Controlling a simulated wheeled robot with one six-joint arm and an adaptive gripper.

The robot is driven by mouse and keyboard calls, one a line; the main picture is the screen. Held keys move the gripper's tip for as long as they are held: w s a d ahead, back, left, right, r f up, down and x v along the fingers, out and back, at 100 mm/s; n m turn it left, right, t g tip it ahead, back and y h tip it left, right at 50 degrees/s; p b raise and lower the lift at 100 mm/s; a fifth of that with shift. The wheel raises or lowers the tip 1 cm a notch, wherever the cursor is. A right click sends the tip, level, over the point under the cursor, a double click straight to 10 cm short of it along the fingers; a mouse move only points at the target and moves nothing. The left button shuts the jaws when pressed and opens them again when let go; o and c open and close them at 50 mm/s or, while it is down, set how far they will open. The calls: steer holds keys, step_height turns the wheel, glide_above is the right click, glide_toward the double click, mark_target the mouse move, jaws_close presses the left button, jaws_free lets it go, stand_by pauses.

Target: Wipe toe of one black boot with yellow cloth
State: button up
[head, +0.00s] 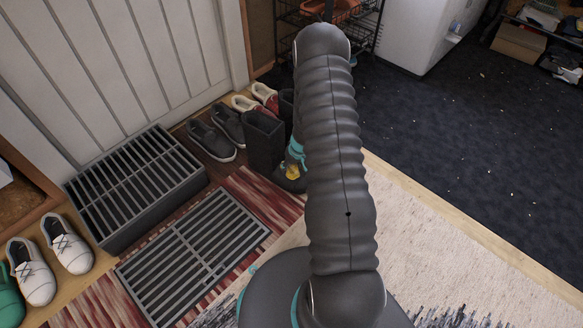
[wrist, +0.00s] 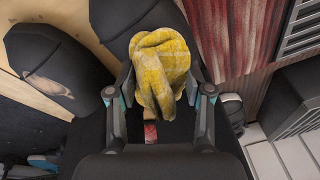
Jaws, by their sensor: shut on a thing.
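The yellow cloth (wrist: 160,62) is bunched between the two fingers of my gripper (wrist: 160,82) in the wrist view. My gripper is shut on it. In the head view a small patch of the cloth (head: 291,171) shows over the toe of the near black boot (head: 263,143). That boot's dark toe (wrist: 112,17) shows just behind the cloth in the wrist view. I cannot tell whether the cloth presses on the toe. The other black boot (head: 287,104) stands behind, partly hidden by my arm; its toe (wrist: 45,55) is at left in the wrist view.
Dark slip-on shoes (head: 212,140) and red-and-white shoes (head: 262,97) stand beside the boots along the wall. A slatted dark box (head: 135,185) and a floor grate (head: 192,255) lie to the left. A pale rug (head: 450,255) and dark carpet (head: 470,130) are mostly clear at right.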

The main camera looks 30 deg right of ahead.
steer(key=shift+w+a+f+b, duration=0.1)
steer(key=shift+w+f+b, duration=0.05)
steer(key=shift+f+b, duration=0.55)
steer(key=shift+w+d+r+p, duration=0.2)
steer(key=shift+d+p, duration=0.25)
steer(key=shift+p, duration=0.05)
steer(key=shift+w+d+p, duration=0.3)
steer(key=shift+d+p, duration=0.1)
steer(key=shift+d, duration=0.15)
steer(key=shift+w+d+p, duration=0.3)
steer(key=shift+d+p, duration=0.1)
steer(key=shift+d, duration=0.15)
steer(key=shift+w+d, duration=0.15)
steer(key=shift+d, duration=0.1)
steer(key=shift+f, duration=0.1)
steer(key=shift+f+b, duration=0.25)
steer(key=shift+b, duration=0.25)
steer(key=shift+a+b, duration=0.15)
steer(key=shift+b, duration=0.15)
